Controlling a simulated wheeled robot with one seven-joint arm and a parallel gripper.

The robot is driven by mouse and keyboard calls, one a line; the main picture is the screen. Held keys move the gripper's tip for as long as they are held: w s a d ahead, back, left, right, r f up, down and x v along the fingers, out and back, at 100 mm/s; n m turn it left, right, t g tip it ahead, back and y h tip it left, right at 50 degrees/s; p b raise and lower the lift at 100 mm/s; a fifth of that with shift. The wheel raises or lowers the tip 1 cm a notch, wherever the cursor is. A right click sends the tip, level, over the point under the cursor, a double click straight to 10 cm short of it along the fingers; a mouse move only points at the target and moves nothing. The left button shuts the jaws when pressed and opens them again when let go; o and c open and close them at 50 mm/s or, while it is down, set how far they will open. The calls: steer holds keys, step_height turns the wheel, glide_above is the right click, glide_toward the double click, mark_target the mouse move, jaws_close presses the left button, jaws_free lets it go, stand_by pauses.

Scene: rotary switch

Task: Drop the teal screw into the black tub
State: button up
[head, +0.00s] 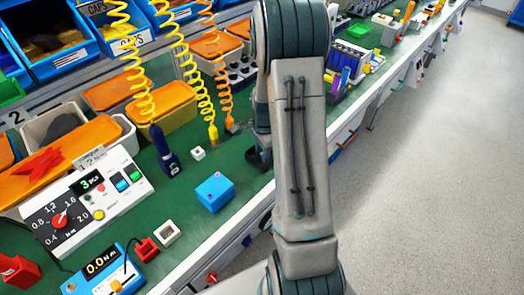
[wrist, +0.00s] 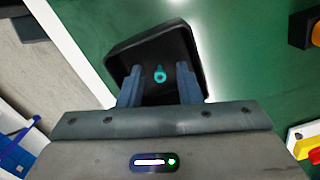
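In the wrist view, my gripper (wrist: 160,88) is above the black tub (wrist: 128,47), with its two blue-grey fingers well apart. The small teal screw (wrist: 160,74) shows between the fingers, over the tub's dark interior, and neither finger touches it. I cannot tell whether it rests on the tub's floor or is above it. The fingers and the gripper body hide the near side of the tub.
The tub stands on the green bench (wrist: 250,60) near its white front edge. In the head view, a blue box (head: 215,193), a small white square part (head: 167,234) and a control panel (head: 85,200) stand to the left. Coiled yellow cords with tools hang above the bench.

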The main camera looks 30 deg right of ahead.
step_height(320, 180, up, 12)
steer(key=s+a+r+n+t, duration=0.1)
steer(key=s+a+r+n, duration=0.4)
steer(key=s+a+n, duration=0.2)
steer(key=s+a+r+n+t, duration=0.2)
steer(key=s+a+r+n, duration=0.2)
steer(key=s+a+n, duration=0.3)
steer(key=s+n, duration=0.3)
steer(key=s, duration=0.2)
steer(key=shift+r+n+h, duration=0.3)
steer(key=shift+r, duration=0.05)
steer(key=shift+w, duration=0.1)
stand_by(1.3)
